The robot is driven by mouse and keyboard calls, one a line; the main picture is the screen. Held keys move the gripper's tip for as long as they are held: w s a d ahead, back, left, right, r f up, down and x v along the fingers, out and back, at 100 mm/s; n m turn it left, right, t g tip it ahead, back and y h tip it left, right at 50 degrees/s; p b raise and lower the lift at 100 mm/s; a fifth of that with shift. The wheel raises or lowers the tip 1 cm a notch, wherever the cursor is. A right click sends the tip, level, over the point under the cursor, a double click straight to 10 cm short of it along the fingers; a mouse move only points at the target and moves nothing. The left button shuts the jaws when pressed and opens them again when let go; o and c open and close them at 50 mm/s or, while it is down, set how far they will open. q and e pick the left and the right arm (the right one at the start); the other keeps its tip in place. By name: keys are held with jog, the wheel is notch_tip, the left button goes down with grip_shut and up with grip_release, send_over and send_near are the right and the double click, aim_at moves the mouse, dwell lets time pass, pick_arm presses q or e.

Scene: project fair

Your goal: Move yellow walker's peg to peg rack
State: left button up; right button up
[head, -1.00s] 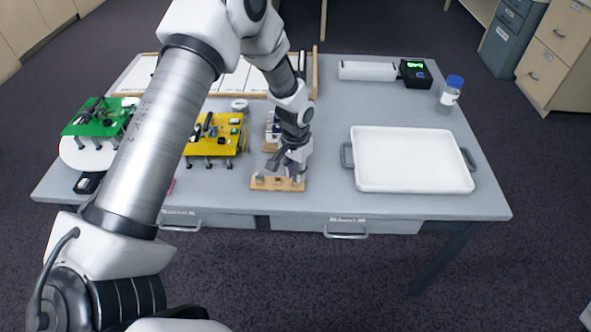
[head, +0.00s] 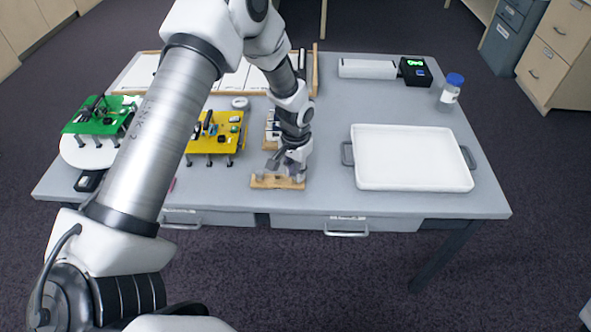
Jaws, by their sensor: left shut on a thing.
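The yellow walker (head: 222,146), a yellow board on short dark legs with small parts on top, stands on the table left of my left gripper. My left gripper (head: 287,168) points down just over a low wooden block, the peg rack (head: 263,182), near the table's front edge. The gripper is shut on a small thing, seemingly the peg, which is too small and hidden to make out. I cannot tell whether it touches the rack. Small pale pieces show at the rack's top. My right gripper is not in view.
A green walker (head: 97,124) stands on a white round base at the left. Another wooden holder (head: 268,143) is partly behind my left arm. A white tray (head: 413,185) with grey handles lies at right, near a blue-capped bottle (head: 451,93). The table between rack and tray is clear.

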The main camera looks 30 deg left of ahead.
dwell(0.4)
pick_arm(q)
jog(key=shift+f, duration=0.1)
jog(key=o, duration=0.9)
jog(key=shift+r+p, duration=3.55)
jog(key=shift+r, duration=0.25)
jog(key=shift+f, duration=0.1)
